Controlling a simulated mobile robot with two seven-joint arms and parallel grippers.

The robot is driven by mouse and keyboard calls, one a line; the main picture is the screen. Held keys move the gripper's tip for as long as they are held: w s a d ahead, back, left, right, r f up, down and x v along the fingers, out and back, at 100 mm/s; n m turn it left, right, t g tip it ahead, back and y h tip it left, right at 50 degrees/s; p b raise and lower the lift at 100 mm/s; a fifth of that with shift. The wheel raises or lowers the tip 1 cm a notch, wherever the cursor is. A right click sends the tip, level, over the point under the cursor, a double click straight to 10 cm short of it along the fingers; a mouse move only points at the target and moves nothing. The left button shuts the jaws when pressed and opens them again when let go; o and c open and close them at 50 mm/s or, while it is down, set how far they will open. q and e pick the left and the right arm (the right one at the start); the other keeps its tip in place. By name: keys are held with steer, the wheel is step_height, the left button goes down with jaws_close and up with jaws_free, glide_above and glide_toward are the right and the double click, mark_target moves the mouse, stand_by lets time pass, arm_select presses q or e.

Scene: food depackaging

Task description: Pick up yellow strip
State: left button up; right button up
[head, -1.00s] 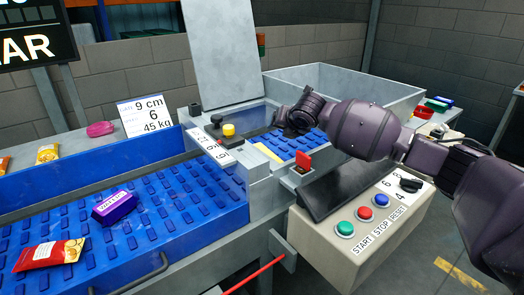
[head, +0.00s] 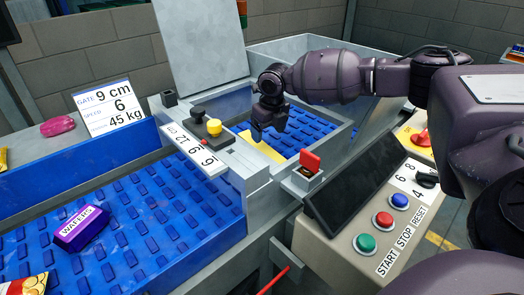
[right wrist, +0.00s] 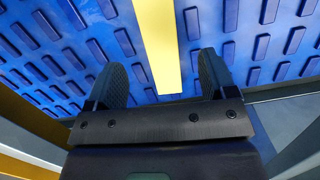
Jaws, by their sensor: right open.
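The yellow strip (head: 262,148) lies on the blue studded belt inside the metal-walled bay of the machine. In the right wrist view the yellow strip (right wrist: 158,45) runs lengthwise between the two fingers. My right gripper (head: 268,134) points down over the bay, close to the strip. Its fingers (right wrist: 164,78) are open, one on each side of the strip, with no visible contact. How high they are above the belt is hard to tell. My left gripper is not in view.
A purple wafers pack (head: 81,228) lies on the blue conveyor at the left. Metal walls surround the bay.

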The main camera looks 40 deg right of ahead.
mark_target(264, 148)
steer(key=shift+w+f, duration=0.2)
steer(key=shift+f, duration=0.7)
steer(key=f, duration=0.2)
steer(key=w+f+b, duration=0.1)
steer(key=f, duration=0.2)
steer(key=shift+w+b, duration=0.15)
steer(key=shift+b, duration=0.15)
steer(key=shift+r, duration=0.1)
steer(key=shift+c, duration=0.4)
steer(key=c, duration=1)
steer(key=shift+c, duration=0.2)
